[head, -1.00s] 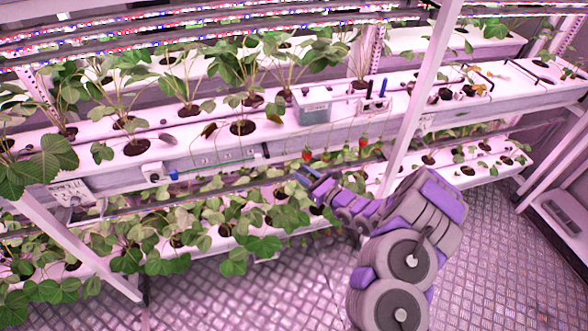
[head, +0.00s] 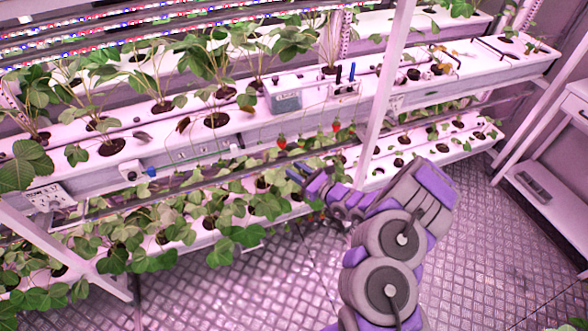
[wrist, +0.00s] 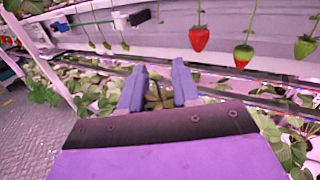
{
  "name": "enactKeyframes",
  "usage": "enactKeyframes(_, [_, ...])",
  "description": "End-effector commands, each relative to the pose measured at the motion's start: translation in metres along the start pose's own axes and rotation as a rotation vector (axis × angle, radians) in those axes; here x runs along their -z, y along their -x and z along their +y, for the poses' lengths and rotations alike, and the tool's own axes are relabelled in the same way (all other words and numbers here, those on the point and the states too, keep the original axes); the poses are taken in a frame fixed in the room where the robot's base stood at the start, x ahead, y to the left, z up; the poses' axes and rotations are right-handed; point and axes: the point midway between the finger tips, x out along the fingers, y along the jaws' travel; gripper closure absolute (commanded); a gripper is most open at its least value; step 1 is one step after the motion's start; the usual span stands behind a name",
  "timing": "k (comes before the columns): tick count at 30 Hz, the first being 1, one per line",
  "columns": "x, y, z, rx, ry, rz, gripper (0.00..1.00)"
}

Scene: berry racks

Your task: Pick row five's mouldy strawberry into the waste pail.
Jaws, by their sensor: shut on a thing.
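My gripper (head: 296,172) reaches out in front of the rack, just below the hanging strawberries. In the wrist view its two fingers (wrist: 158,84) are closed on a small brownish-green, leafy-looking thing (wrist: 158,98). I take this to be the mouldy strawberry, but its fruit is mostly hidden and I see no clear mould. A red strawberry (wrist: 199,39) hangs from the channel ahead, with a part-red one (wrist: 242,56) and a green one (wrist: 304,46) to its right. I cannot make out a waste pail in either view.
The upper planting channel (head: 225,140) carries leafy plants and a grey-blue box (head: 285,102). A lower planted tier runs beneath it. A white rack post (head: 383,105) stands right of the hanging fruit. The metal floor (head: 480,260) is clear on the right.

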Motion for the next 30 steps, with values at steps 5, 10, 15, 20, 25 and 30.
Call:
enactKeyframes(5, [-0.002, 0.010, 0.007, 0.002, -0.002, 0.001, 0.79])
enactKeyframes(10, [-0.002, 0.020, 0.014, 0.001, 0.000, 0.003, 0.79])
enactKeyframes(15, [-0.003, 0.031, 0.018, 0.002, 0.001, 0.001, 0.79])
enactKeyframes(20, [-0.002, 0.036, 0.021, 0.001, 0.001, 0.000, 0.79])
enactKeyframes(25, [-0.002, 0.036, 0.021, 0.000, 0.002, 0.000, 0.79])
enactKeyframes(30, [-0.004, 0.036, 0.020, -0.001, 0.002, -0.001, 0.79])
